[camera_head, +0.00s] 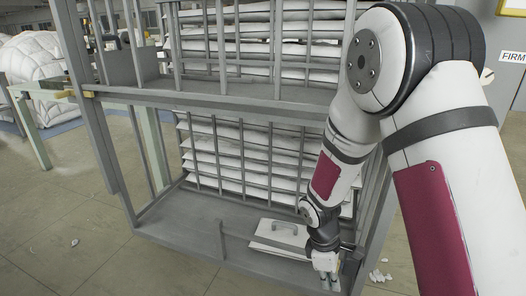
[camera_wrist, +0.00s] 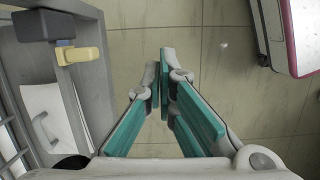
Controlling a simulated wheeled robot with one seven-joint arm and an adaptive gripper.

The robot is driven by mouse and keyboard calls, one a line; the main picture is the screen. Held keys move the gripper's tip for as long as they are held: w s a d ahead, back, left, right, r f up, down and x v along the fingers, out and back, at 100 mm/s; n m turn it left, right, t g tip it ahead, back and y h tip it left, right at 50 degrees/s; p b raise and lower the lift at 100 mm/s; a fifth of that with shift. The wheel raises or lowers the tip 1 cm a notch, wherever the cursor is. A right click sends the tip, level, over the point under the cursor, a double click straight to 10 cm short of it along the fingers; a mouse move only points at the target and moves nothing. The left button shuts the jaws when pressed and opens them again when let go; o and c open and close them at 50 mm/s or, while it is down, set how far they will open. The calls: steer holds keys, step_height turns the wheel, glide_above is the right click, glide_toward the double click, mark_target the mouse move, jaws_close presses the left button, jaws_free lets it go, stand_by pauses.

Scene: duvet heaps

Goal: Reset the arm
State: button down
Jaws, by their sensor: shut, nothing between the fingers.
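My arm reaches down from the upper right in the head view, bent at the elbow. My gripper (camera_head: 328,277) is low, at the front right corner of the grey rack (camera_head: 180,236). In the wrist view my gripper (camera_wrist: 165,82) shows teal finger pads with their tips together and nothing between them. Tiled floor lies beyond the fingertips. The rack's edge is to the left of the fingers in that view.
A white panel with a handle (camera_head: 281,233) lies on the rack's lower deck, left of my gripper. Barred shelves hold stacked white layers. A yellow piece (camera_wrist: 78,54) and a dark block (camera_wrist: 45,25) sit on the rack's edge. White scraps (camera_head: 379,276) lie on the floor at right. Open floor is at left.

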steer(key=s+d+r+m, duration=0.1)
steer(key=s+r+m, duration=0.35)
steer(key=r, duration=0.55)
steer(key=s+d+r+m, duration=0.25)
steer(key=s+r, duration=0.35)
steer(key=r, duration=0.4)
steer(key=s+a+r+m+t+y, duration=0.1)
steer(key=s+r+m, duration=0.3)
steer(key=s, duration=0.5)
steer(key=s+a+r+m+y, duration=0.1)
steer(key=s+r+m+y, duration=0.2)
steer(key=s, duration=0.7)
step_height(320, 180, up, 33)
steer(key=t+h+p, duration=0.1)
steer(key=t+p, duration=0.3)
steer(key=p, duration=2.6)
steer(key=shift+w+d+r+p, duration=0.15)
steer(key=shift+d+r+p, duration=0.05)
steer(key=shift+d+p, duration=0.1)
